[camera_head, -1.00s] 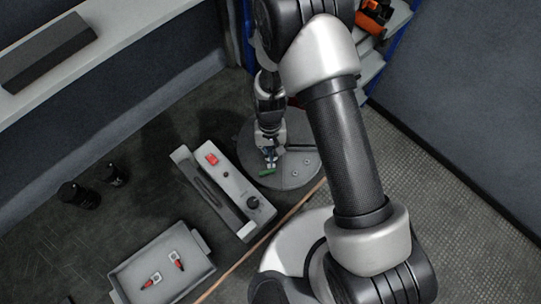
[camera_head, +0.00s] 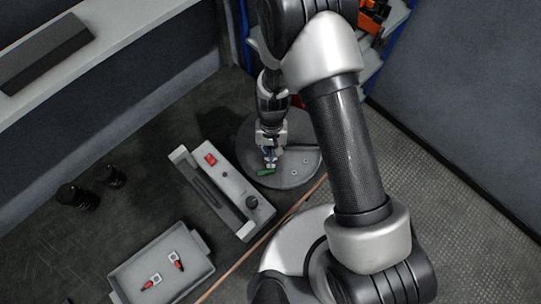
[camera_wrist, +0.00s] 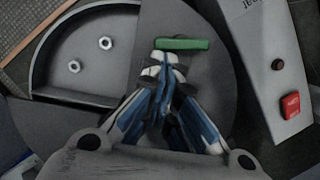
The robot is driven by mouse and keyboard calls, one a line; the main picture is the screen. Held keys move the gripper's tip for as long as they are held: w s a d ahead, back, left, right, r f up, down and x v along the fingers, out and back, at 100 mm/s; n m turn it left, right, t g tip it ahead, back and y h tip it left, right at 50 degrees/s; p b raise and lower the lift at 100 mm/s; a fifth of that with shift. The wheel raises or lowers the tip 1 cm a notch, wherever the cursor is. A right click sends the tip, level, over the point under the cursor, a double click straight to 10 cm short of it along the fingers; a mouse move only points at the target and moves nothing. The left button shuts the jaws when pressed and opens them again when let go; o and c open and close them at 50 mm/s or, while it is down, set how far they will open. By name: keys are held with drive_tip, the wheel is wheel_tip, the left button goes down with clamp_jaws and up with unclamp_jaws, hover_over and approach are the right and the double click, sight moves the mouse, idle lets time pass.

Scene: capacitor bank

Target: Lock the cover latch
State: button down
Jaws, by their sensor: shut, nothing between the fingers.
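The green cover latch (camera_wrist: 182,44) is a short bar on the round grey housing (camera_wrist: 205,110). In the wrist view it lies nearly level, just beyond my fingertips. It also shows in the head view (camera_head: 265,172), near the housing's left edge. My gripper (camera_wrist: 164,60) has blue-and-white fingers closed together with nothing between them. The fingertips are right at the latch's near side, toward its left end in the wrist view; I cannot tell whether they touch it. In the head view my gripper (camera_head: 270,165) is above the housing beside the latch.
A recess (camera_wrist: 75,68) in the housing holds two nuts. A grey control box (camera_head: 240,198) with a red switch (camera_head: 210,159) stands close on the left. A tray (camera_head: 190,272) holds small red-handled parts. Two black cylinders (camera_head: 78,195) stand farther left.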

sight(276, 170)
drive_tip(key=shift+s+d+m+y, duration=0.2)
drive_tip(key=shift+d+m, duration=0.1)
drive_tip(key=shift+m, duration=0.55)
drive_tip(key=shift+s+d+m+y, duration=0.1)
drive_tip(key=shift+d+m+y, duration=0.15)
drive_tip(key=shift+m, duration=0.6)
idle(0.8)
drive_tip(key=shift+s+d+m+t+y+b, duration=0.15)
drive_tip(key=shift+s+d+m+y+b, duration=0.15)
drive_tip(key=shift+m+b, duration=0.6)
drive_tip(key=shift+s+d+m+t+y+b, duration=0.15)
drive_tip(key=shift+s+d+m+b, duration=0.15)
drive_tip(key=shift+m, duration=1.1)
idle(3.2)
